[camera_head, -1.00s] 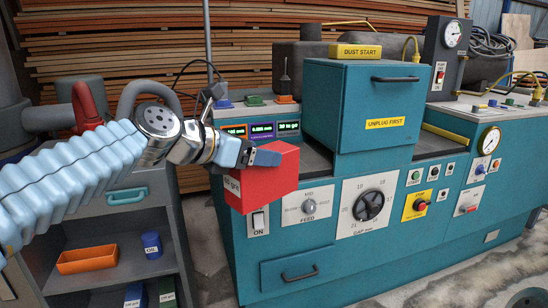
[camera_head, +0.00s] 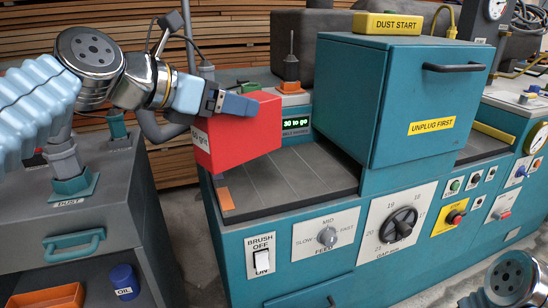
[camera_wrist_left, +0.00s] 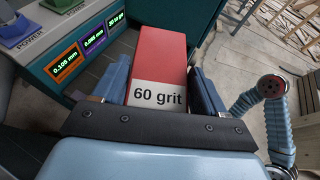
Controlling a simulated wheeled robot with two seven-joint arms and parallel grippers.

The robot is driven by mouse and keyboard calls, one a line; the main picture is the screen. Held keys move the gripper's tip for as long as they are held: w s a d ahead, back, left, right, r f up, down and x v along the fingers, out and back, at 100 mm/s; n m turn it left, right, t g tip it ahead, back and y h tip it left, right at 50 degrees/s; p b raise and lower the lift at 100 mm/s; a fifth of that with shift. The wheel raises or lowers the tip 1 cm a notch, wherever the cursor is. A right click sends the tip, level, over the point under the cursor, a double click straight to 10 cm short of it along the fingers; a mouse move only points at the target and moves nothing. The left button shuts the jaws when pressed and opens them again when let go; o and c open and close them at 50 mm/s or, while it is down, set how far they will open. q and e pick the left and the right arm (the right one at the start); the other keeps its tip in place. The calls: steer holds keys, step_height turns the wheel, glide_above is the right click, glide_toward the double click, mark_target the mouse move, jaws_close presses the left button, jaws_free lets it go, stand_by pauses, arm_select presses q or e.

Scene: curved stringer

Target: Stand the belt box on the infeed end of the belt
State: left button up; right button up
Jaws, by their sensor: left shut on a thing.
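A red box (camera_head: 236,136) with a white label is in my left gripper (camera_head: 236,103) in the head view. In the left wrist view the red box (camera_wrist_left: 160,60) shows its label "60 grit", and the two blue fingers of my left gripper (camera_wrist_left: 163,88) are shut on its sides. The box is over the left end of the dark belt (camera_head: 285,180) of the teal machine. I cannot tell whether its underside touches the belt. Part of my right arm shows at the lower right of the head view; its fingers are out of view.
A teal hood (camera_head: 385,95) marked "UNPLUG FIRST" stands right of the belt. A grey cabinet (camera_head: 70,220) stands at left, with an oil can (camera_head: 124,281) below. The belt near the hood is clear.

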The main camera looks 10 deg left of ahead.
arm_select(q)
steer(key=w+d+f+b, duration=0.1)
steer(key=w+f+b, duration=0.1)
steer(key=w+f, duration=1)
steer(key=shift+w+f, duration=0.4)
steer(key=shift+w, duration=0.6)
steer(key=o, duration=1.7)
steer(key=shift+f, duration=0.1)
steer(key=shift+o, duration=0.2)
steer(key=b+v, duration=0.1)
steer(key=v, duration=1.1)
